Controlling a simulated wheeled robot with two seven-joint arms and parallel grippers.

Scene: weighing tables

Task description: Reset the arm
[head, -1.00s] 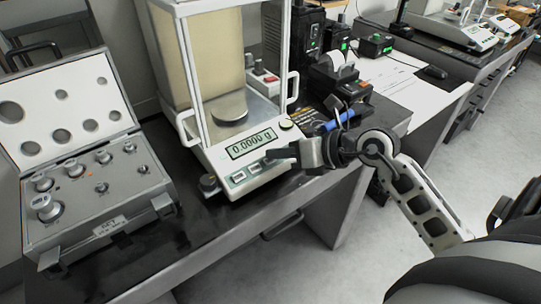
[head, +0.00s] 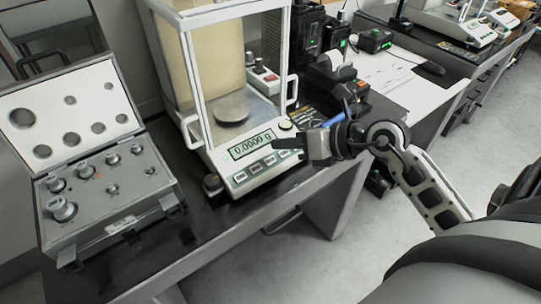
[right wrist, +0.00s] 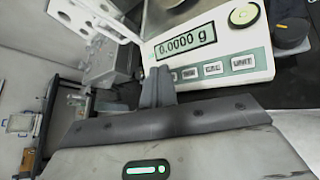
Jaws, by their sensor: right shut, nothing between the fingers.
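My right gripper (head: 290,144) is shut and empty in the head view. Its fingertips are in front of the right part of the balance's front panel. In the right wrist view the shut fingers (right wrist: 158,88) point at the panel, just below the display. The balance (head: 262,170) has a glass draft shield and a bare round pan (head: 231,108). Its display (head: 251,144) reads 0.0000 g, and the display also shows in the right wrist view (right wrist: 185,40). I cannot tell whether the fingers touch the panel. My left gripper is not in view.
An open weight case (head: 105,190) with several weights stands on the dark table at the left. A small printer (head: 340,85) and a blue object (head: 336,119) lie right of the balance. Papers (head: 385,75) cover the table behind. Grey floor (head: 390,240) is free in front.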

